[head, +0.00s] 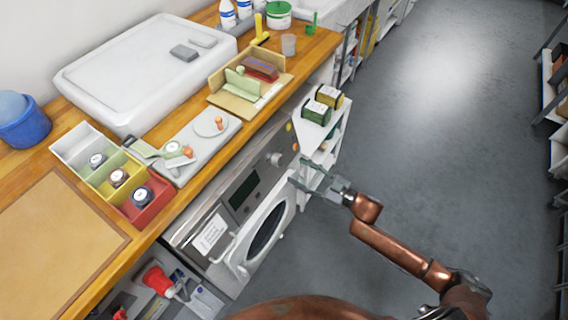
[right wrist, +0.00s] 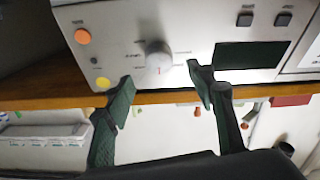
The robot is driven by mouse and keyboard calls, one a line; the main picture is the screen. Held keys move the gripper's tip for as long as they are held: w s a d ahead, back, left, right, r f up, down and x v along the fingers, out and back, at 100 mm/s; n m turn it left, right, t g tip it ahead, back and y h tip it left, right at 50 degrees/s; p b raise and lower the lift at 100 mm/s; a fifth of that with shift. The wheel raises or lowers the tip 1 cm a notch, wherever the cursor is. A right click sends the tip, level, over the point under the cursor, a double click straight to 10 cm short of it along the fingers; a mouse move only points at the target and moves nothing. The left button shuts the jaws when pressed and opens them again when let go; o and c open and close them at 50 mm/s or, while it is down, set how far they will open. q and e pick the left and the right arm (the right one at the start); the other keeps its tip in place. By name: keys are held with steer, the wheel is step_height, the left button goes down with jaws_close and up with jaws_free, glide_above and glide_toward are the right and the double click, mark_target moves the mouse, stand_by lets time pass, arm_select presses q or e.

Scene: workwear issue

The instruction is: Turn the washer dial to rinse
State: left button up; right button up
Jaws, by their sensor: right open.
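The washer (head: 189,231) stands under the wooden counter, its control panel facing the aisle. Its round grey dial (head: 275,158) sits on the panel between a dark display (head: 244,192) and coloured buttons. The dial also shows in the right wrist view (right wrist: 158,56), with small marks around it too blurred to read. I cannot tell which mark it points at. My right gripper (head: 299,172) is open and empty in front of the panel. In the right wrist view its fingertips (right wrist: 161,78) are spread either side of the dial, apparently short of it. My left gripper is not in view.
The washer's round-windowed door (head: 262,230) is below the panel. A white shelf cart (head: 308,128) with dark green boxes stands close beside the washer. The counter (head: 160,215) holds a divided tray, a board and a sink. The grey floor (head: 430,120) to the right is clear.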

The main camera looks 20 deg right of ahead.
mark_target(282, 162)
steer(key=b+x, duration=0.1)
steer(key=x, duration=0.4)
steer(key=shift+w+f, duration=0.15)
steer(key=shift+w, duration=0.05)
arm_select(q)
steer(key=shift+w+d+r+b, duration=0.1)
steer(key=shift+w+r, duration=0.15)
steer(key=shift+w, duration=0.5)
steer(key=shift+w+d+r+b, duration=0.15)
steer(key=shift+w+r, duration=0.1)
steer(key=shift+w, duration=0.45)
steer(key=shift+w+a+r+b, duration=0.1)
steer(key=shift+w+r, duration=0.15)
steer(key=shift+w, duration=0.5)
arm_select(e)
steer(key=shift+x, duration=0.75)
steer(key=shift+c, duration=0.4)
steer(key=c, duration=1.1)
